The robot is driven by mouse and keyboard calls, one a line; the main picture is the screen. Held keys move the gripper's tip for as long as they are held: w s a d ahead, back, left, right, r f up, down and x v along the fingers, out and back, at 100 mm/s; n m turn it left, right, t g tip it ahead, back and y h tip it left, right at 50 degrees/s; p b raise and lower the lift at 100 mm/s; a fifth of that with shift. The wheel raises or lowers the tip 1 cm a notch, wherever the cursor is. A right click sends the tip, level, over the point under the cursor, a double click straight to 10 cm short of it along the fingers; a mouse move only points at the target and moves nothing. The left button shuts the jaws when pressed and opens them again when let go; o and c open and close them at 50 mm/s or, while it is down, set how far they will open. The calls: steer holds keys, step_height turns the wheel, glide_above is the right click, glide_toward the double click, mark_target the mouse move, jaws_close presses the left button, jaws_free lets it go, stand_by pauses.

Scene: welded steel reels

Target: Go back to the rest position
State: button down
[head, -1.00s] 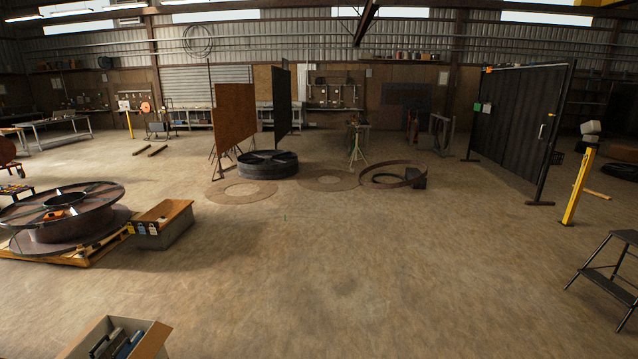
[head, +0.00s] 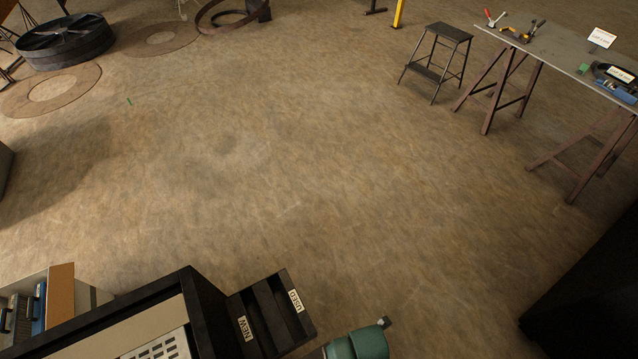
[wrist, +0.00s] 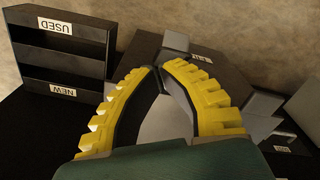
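My gripper (wrist: 157,72) shows in the wrist view with two yellow ribbed fingers. Their dark inner sides converge and the tips appear to meet, with nothing visible held between them. The fingers are over dark and grey surfaces, to the right of a black two-slot rack (wrist: 62,42) labelled USED and NEW. In the head view the same rack (head: 268,308) stands at the bottom. A teal part of my arm is at the bottom edge there; the gripper itself cannot be made out in that view.
A step stool (head: 438,60) and a trestle table (head: 560,55) with tools stand at upper right. A black steel reel (head: 65,42) lies at upper left. The middle floor is clear.

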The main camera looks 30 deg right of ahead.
step_height(320, 180, up, 2)
steer(key=shift+r+p, duration=0.2)
steer(key=shift+p, duration=0.7)
steer(key=shift+f, duration=0.15)
